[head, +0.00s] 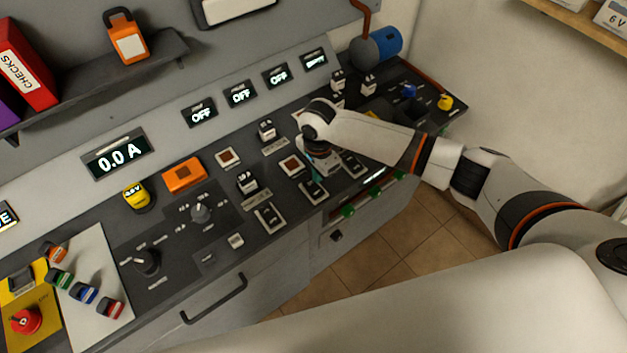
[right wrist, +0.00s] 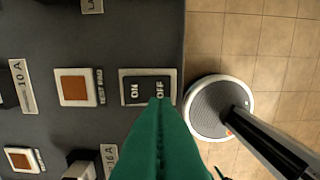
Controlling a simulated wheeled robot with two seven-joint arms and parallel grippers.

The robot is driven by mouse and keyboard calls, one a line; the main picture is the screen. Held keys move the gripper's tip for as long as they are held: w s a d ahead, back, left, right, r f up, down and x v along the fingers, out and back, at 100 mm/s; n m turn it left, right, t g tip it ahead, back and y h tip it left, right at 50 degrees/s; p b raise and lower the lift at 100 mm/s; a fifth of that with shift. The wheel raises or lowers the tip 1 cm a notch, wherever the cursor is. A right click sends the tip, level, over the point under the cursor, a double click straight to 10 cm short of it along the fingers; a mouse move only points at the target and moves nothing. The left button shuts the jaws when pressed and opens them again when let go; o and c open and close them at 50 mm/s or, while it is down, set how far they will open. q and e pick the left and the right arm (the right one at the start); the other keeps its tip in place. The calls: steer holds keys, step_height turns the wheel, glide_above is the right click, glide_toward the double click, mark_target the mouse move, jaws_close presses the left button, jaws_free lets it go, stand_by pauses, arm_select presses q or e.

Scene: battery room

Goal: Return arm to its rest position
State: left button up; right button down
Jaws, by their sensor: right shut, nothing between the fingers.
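My right arm (head: 370,138) reaches in from the right over the sloped dark control panel (head: 100,277). Its hand is bent downward, and my right gripper (head: 313,177) is low over the switches near the panel's front edge. In the right wrist view the green fingers (right wrist: 160,112) are together with nothing between them. Their tips appear at the lower edge of a black ON/OFF rocker switch (right wrist: 136,91); I cannot tell whether they touch it. My left gripper is not in view.
Several rocker switches, such as one at the front (head: 269,217), crowd the panel. A yellow knob (head: 136,196), a red stop button (head: 26,320) and a blue cylinder (head: 388,42) stand out. A drawer handle (head: 214,298) juts below. Tiled floor (head: 385,262) lies open in front.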

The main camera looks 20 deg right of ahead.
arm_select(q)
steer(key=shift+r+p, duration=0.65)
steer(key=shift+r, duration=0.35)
